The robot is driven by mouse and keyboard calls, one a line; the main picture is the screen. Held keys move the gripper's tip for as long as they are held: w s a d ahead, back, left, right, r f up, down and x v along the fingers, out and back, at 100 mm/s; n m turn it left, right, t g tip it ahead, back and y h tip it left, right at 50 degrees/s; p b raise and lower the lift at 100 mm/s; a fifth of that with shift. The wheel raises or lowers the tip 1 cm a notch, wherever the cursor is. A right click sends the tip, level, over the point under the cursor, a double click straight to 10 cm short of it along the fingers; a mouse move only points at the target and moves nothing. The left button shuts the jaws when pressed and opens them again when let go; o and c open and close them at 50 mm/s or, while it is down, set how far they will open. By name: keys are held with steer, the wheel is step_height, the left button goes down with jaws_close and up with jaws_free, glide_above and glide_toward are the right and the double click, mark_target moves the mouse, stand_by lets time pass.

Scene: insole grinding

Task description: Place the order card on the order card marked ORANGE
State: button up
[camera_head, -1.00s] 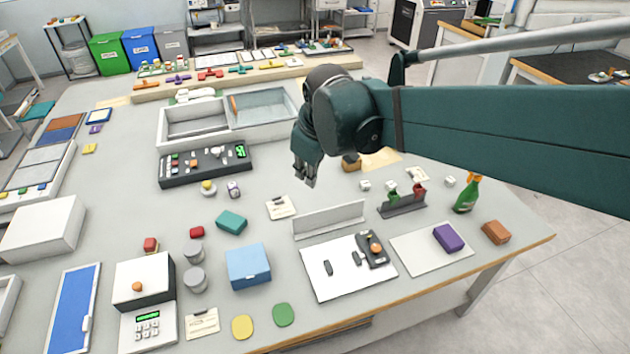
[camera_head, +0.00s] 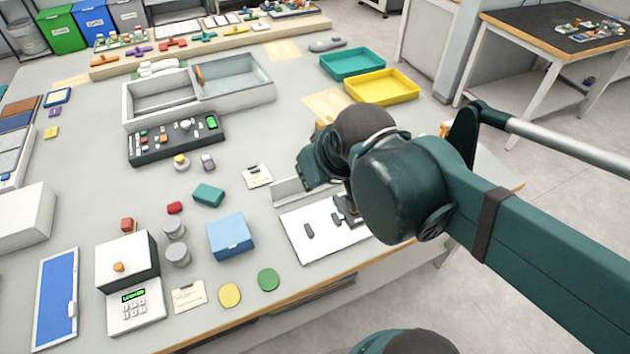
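A small cream card with print and a dark clip-like mark (camera_head: 256,176) lies flat on the table, left of my gripper. A second cream card (camera_head: 188,297) lies near the front edge, right of the keypad device. The print on both is too small to read, so I cannot tell which is marked ORANGE. My gripper (camera_head: 312,170) is above the table, right of the first card and near the grey upright strip. Its fingertips are small and partly turned away, and I see nothing clearly held.
A white board (camera_head: 295,240) with small dark parts lies partly behind my arm. A blue box (camera_head: 230,236), grey round pots (camera_head: 177,254) and a teal block (camera_head: 208,195) stand to the left. Yellow (camera_head: 382,87) and teal (camera_head: 352,63) trays are at the back right.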

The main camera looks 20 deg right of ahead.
steer(key=shift+s+f+m, duration=0.3)
steer(key=shift+s+m, duration=0.1)
steer(key=shift+s, duration=0.35)
